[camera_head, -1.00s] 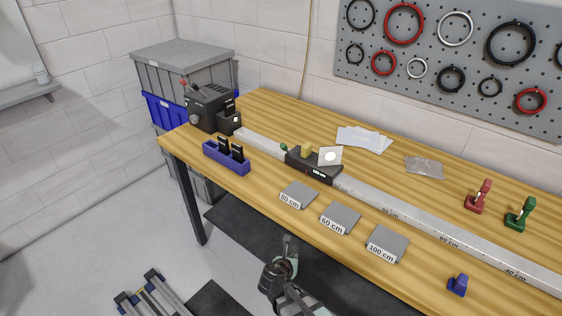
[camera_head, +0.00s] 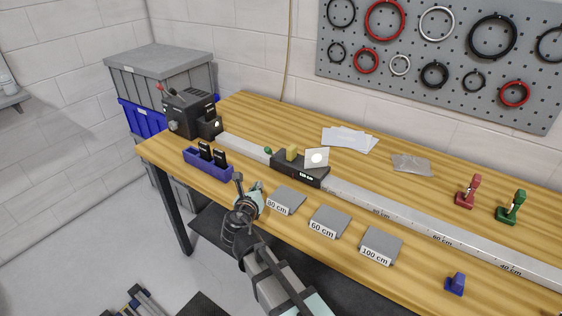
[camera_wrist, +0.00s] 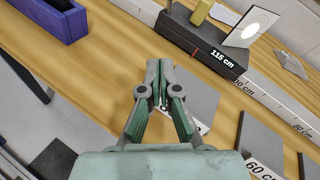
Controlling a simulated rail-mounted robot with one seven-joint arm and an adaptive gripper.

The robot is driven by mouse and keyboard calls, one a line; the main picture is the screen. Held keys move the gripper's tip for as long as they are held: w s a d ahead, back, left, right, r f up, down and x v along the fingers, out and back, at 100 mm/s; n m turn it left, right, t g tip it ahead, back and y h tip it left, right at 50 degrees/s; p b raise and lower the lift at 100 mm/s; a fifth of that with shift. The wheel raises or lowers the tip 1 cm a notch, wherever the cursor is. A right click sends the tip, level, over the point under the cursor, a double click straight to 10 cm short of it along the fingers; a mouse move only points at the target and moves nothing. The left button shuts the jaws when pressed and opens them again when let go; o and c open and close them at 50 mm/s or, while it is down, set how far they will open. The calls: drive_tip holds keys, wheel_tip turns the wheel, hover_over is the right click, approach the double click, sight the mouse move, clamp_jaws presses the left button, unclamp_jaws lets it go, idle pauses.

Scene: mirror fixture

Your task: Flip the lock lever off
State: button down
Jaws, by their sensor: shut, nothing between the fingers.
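A black carriage (camera_head: 300,169) sits on the silver rail and carries a yellow block (camera_head: 291,153) and a white card with a round spot (camera_head: 317,159). A small green knob (camera_head: 268,150) stands at its left end. A black box (camera_head: 188,113) at the rail's far left end has a red-tipped lever (camera_head: 160,87). I cannot tell which of these is the lock lever. My gripper (camera_head: 247,183) is shut and empty, above the table's front edge. In the wrist view, my gripper (camera_wrist: 160,64) points toward the table, with the carriage (camera_wrist: 197,43) ahead and apart from it, reading 115 cm.
A blue holder (camera_head: 208,161) with black pieces lies left of my gripper. Grey plates marked 80 cm (camera_head: 287,198), 60 cm (camera_head: 329,221) and 100 cm (camera_head: 381,244) lie along the front. Red (camera_head: 467,191) and green (camera_head: 511,207) stands are at the right.

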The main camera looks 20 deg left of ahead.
drive_tip(key=shift+w+d+r+m, duration=0.3)
drive_tip(key=shift+w+r, duration=0.2)
drive_tip(key=shift+r, duration=0.2)
drive_tip(key=shift+w, duration=0.1)
drive_tip(key=p, duration=0.2)
approach(269, 154)
drive_tip(key=w+f, duration=0.1)
drive_tip(key=f, duration=0.1)
drive_tip(key=w+f, duration=0.2)
drive_tip(key=shift+w+d, duration=0.1)
drive_tip(key=shift+w, duration=0.15)
drive_tip(key=shift+w+a+r+p, duration=0.35)
drive_tip(key=shift+w+r+p, duration=0.2)
drive_tip(key=shift+w+r, duration=0.2)
drive_tip(key=shift+w+a+r, duration=0.15)
drive_tip(key=shift+w+r, duration=0.05)
drive_tip(key=shift+w, duration=0.4)
drive_tip(key=shift+r+p, duration=0.2)
drive_tip(key=shift+p, duration=0.2)
